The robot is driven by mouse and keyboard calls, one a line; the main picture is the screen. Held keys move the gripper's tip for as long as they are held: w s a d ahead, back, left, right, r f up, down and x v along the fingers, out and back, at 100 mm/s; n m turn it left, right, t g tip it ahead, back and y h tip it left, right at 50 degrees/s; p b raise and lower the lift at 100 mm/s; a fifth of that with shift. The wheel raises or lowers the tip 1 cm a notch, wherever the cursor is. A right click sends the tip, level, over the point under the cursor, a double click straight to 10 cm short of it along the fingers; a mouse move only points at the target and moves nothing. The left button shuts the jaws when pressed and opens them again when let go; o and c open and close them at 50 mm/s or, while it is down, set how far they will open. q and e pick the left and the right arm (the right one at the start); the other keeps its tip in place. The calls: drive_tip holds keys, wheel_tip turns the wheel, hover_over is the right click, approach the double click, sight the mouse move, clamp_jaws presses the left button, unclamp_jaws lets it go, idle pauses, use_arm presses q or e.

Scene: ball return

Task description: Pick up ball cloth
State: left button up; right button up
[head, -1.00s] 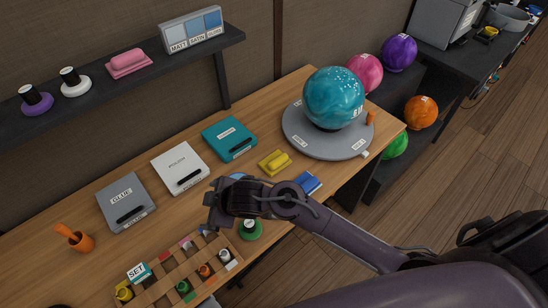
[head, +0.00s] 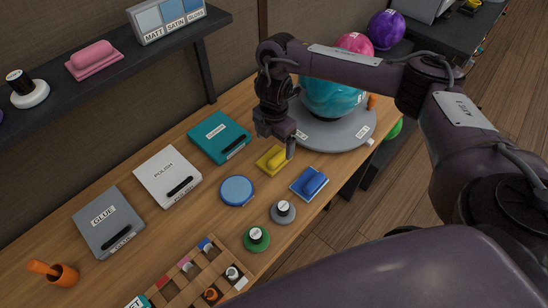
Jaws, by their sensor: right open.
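No thing carries a readable ball cloth label. A yellow pad with a raised grip (head: 269,162) lies on the wooden table, left of the grey round stand (head: 338,137). A similar blue pad (head: 309,184) lies just in front of it. A teal ball (head: 334,98) sits on the stand, partly hidden by my right arm. My right gripper (head: 278,142) points down just above the yellow pad, open and empty, and covers part of it. I cannot tell whether a fingertip touches the pad. My left gripper is not in view.
Teal, white and grey cases line the table's back. A wooden rack (head: 199,278) stands in front. A dark shelf (head: 110,55) overhangs the back left.

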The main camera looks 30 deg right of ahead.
sight(273, 152)
wheel_tip(273, 152, down, 5)
drive_tip(key=shift+a+f+b, duration=0.1)
drive_tip(key=shift+a+b, duration=0.05)
drive_tip(key=shift+b, duration=0.55)
drive_tip(key=shift+w+f, duration=0.1)
drive_tip(key=shift+f, duration=0.2)
drive_tip(key=shift+f+p, duration=0.3)
drive_tip(key=shift+f, duration=0.2)
drive_tip(key=c, duration=1.1)
drive_tip(key=shift+o, duration=0.2)
drive_tip(key=shift+w+r, duration=0.1)
drive_tip(key=shift+r, duration=0.55)
wheel_tip(273, 152, up, 19)
drive_tip(key=p, duration=0.5)
drive_tip(key=shift+f, duration=0.15)
